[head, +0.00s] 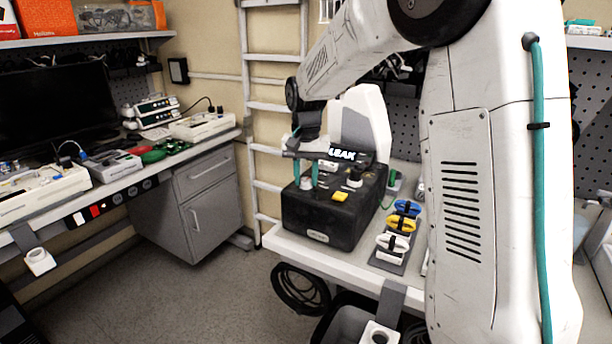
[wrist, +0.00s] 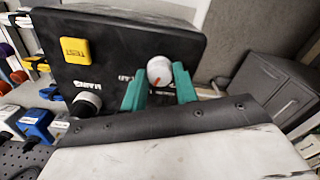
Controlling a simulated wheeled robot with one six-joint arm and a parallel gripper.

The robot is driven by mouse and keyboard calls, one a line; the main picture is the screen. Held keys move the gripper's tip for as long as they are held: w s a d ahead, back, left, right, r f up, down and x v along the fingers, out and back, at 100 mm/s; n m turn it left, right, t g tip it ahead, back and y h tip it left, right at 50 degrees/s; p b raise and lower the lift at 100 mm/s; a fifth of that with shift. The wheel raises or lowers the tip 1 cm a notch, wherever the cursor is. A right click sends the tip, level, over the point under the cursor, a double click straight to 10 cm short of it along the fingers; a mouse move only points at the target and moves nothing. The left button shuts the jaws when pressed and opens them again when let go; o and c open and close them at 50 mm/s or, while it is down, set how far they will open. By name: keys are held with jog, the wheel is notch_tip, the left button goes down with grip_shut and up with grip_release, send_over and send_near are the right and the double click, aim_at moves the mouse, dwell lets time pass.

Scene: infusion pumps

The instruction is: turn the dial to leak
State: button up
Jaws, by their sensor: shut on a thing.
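The black tester box (head: 320,218) stands on the white bench at the centre of the head view, and its dark panel fills the top of the wrist view (wrist: 120,35). A small display (head: 343,155) at its back reads LEAK. The white dial (wrist: 159,68) with a red mark sits between the two teal fingers of my gripper (wrist: 160,84). In the head view my gripper (head: 306,173) points down at the dial on the box's left side, with the fingers shut on it. The lettering beside the dial is partly hidden by the fingers.
A yellow TEST button (wrist: 75,50) and a second, black-and-white knob (wrist: 86,103) are on the same panel. Blue, yellow and white clamp-like pieces (head: 399,226) stand right of the box. A side bench (head: 140,165) with devices runs along the left.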

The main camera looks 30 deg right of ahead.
aim_at(306, 179)
dwell(0.4)
jog(key=o, duration=1)
notch_tip(306, 179, up, 8)
jog(key=shift+f, duration=0.1)
jog(key=shift+n+g, duration=0.4)
jog(key=shift+n, duration=0.4)
jog(key=s+f, duration=0.2)
jog(key=s, duration=0.1)
jog(key=shift+s+a+f, duration=0.2)
jog(key=shift+s, duration=0.1)
jog(key=s+a+n, duration=0.1)
jog(key=s+a, duration=0.1)
jog(key=s, duration=0.8)
jog(key=s+a+n+t, duration=0.1)
jog(key=s+n, duration=0.1)
jog(key=s, duration=0.9)
jog(key=s+a+n+t, duration=0.1)
jog(key=s+a+n, duration=0.1)
jog(key=s, duration=0.9)
jog(key=shift+a, duration=0.35)
